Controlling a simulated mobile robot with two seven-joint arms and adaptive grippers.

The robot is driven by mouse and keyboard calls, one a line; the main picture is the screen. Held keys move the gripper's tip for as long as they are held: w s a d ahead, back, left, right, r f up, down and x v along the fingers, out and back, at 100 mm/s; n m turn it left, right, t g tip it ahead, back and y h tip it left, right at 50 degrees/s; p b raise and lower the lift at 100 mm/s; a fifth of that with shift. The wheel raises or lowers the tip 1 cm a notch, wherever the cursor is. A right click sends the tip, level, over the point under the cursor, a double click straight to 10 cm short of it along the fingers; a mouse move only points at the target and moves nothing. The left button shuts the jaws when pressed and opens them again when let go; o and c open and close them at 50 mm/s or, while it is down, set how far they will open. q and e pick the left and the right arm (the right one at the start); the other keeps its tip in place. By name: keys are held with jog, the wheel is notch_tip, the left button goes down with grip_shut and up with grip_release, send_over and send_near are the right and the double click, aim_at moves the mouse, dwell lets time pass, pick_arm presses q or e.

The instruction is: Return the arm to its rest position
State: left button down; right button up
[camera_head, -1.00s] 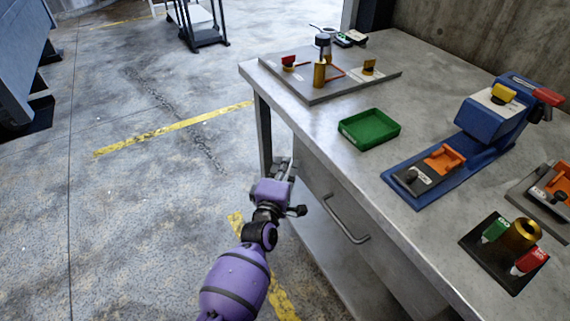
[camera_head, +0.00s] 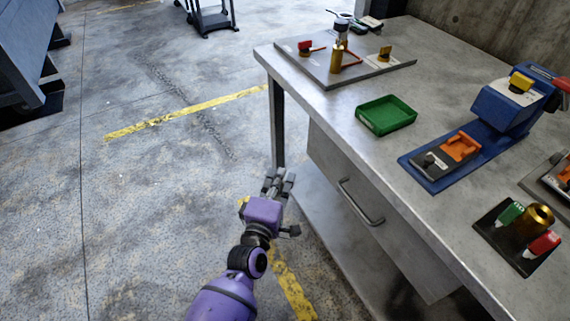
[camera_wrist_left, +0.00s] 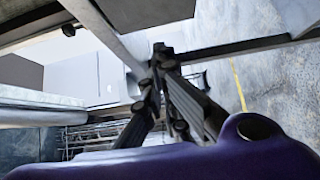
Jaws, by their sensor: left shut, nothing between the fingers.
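My left arm is purple and comes in from the bottom of the head view. My left gripper (camera_head: 279,181) is shut and empty. It is beside the workbench's left side, below the level of the top and apart from the drawer front. In the left wrist view the gripper's dark fingers (camera_wrist_left: 161,65) come together at their tips with nothing between them. My right gripper is not in view.
The workbench (camera_head: 330,110) fills the right side. On it are a green tray (camera_head: 386,115), a blue fixture (camera_head: 450,160), and a grey plate (camera_head: 345,70) with valves. A drawer handle (camera_head: 360,203) sticks out near my arm. Open floor (camera_head: 160,200) lies to the left.

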pick_arm(q)
jog(key=shift+s+a, duration=0.1)
jog(key=shift+s, duration=0.3)
